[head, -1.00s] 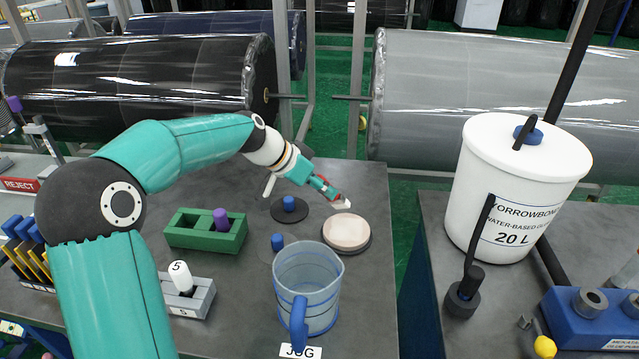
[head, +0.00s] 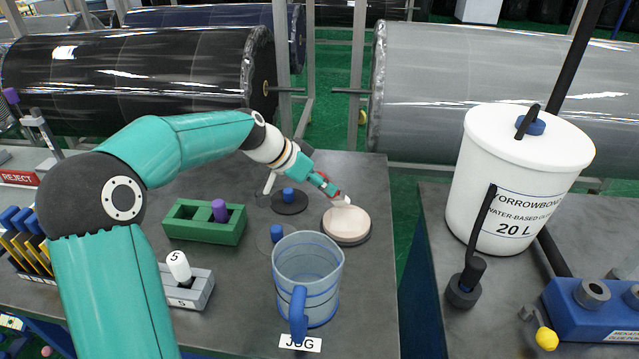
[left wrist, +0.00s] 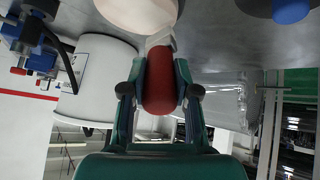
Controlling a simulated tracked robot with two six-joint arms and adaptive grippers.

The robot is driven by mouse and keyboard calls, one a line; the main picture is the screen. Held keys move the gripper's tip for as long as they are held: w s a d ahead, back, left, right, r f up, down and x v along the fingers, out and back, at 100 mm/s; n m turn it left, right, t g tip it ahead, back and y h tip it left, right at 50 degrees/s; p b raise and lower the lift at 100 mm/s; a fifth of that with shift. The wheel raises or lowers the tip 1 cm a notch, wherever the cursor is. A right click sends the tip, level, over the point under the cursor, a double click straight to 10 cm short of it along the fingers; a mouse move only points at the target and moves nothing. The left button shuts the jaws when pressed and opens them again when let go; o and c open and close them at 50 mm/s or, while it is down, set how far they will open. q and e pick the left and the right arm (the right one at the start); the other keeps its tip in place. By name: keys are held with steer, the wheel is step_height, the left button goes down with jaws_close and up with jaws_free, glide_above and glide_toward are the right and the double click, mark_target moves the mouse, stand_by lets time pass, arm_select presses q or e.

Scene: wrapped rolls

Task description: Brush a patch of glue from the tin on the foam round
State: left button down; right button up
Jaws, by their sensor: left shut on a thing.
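My left gripper (head: 327,186) is shut on a brush (head: 343,201). The left wrist view shows its thick red handle (left wrist: 158,92) between the fingers and a pale head above. The head points at a pale pinkish round (head: 347,222) with a dark rim or base, which I take as the foam round. In the head view the brush tip overlaps its far edge. I cannot tell whether they touch. No thing is clearly recognisable as the glue tin. A dark disc with a blue knob (head: 289,201) lies behind left. My right gripper is not in view.
A clear jug (head: 308,275) stands in front, beside a grey disc with a blue knob. A green block (head: 205,222) holding a purple peg and a grey holder (head: 190,292) with a "5" peg lie left. A white 20 L drum (head: 515,190) stands on another table right.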

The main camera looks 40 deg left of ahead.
arm_select(q)
steer(key=shift+f+b, duration=0.3)
